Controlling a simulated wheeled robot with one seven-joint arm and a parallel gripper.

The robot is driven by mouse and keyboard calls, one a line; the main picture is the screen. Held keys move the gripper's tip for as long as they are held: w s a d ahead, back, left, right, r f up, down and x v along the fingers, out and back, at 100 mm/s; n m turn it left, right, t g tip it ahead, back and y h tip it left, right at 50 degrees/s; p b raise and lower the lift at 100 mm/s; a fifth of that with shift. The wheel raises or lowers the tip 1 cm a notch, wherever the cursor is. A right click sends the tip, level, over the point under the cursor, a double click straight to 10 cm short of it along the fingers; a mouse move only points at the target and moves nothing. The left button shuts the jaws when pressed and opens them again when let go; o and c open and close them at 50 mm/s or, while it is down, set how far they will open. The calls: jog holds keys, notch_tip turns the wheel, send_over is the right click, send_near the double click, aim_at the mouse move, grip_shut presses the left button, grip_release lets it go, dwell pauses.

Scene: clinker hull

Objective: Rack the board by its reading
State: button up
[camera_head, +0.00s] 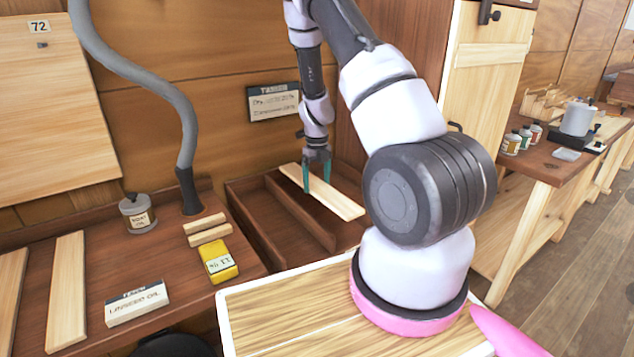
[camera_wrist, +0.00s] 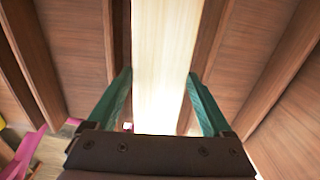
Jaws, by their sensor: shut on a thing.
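My gripper (camera_head: 316,184) is shut on a pale wooden board (camera_head: 340,204), with one teal finger on each side of it. In the wrist view the board (camera_wrist: 165,60) runs lengthwise between the fingers (camera_wrist: 160,90). The board is over the right part of a dark brown rack (camera_head: 302,212) with long compartments split by dividers; I cannot tell whether it touches the rack. A yellow meter (camera_head: 218,262) with a small display lies on the bench left of the rack; its reading is too small to read surely. A wall sign (camera_head: 273,102) hangs behind the rack, its text unclear.
Two short wood strips (camera_head: 206,228), a grey-lidded jar (camera_head: 137,213), a linseed oil box (camera_head: 137,303) and another pale board (camera_head: 67,290) occupy the left bench. A grey hose (camera_head: 185,120) rises beside them. A side table (camera_head: 560,165) with jars stands at right.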

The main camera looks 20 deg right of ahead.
aim_at(317, 211)
jog(key=shift+f, duration=3.9)
jog(key=shift+f, duration=0.35)
jog(key=o, duration=1.4)
jog(key=shift+c, duration=0.2)
